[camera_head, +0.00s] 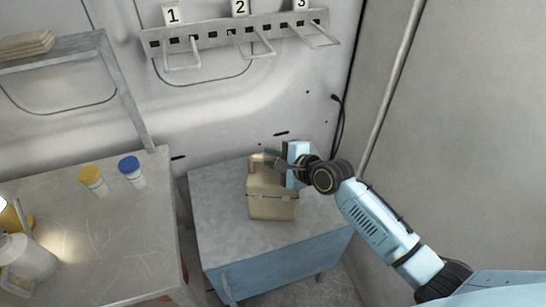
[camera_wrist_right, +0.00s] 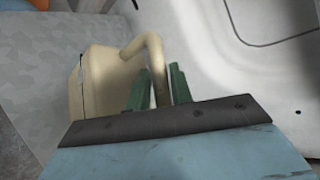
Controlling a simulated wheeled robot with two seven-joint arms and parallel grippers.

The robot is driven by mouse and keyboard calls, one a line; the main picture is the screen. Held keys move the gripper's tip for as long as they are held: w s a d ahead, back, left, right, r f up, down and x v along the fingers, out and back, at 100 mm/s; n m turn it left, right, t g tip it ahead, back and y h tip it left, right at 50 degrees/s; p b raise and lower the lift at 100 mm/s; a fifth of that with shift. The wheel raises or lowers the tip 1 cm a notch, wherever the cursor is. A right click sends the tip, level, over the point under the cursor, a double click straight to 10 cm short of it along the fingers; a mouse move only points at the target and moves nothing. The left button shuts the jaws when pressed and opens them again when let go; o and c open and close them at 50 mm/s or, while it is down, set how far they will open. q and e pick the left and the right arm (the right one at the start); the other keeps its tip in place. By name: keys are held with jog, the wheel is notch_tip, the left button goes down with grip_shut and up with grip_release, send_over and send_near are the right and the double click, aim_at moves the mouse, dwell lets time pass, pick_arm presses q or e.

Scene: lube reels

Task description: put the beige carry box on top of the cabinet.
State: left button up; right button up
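The beige carry box (camera_head: 272,203) is upright over the middle of the grey-topped blue cabinet (camera_head: 225,220); it looks to rest on the top, though a small gap underneath cannot be ruled out. My right gripper (camera_head: 272,160) is at the box's handle, above the box. In the right wrist view the box (camera_wrist_right: 98,85) is at left, and its curved handle passes between the green fingers of the right gripper (camera_wrist_right: 160,85). The fingers lie close on both sides of the handle and look shut on it. My left gripper is in neither view.
A metal table (camera_head: 95,235) at left holds a yellow-capped bottle (camera_head: 93,181) and a blue-capped bottle (camera_head: 131,171). A numbered hook rack (camera_head: 235,34) is on the wall behind. A shelf (camera_head: 50,52) is at upper left. The cabinet top is clear around the box.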

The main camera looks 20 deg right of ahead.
jog(key=shift+o, duration=1.4)
jog(key=shift+r, duration=0.1)
jog(key=p+v, duration=0.1)
jog(key=v, duration=1.1)
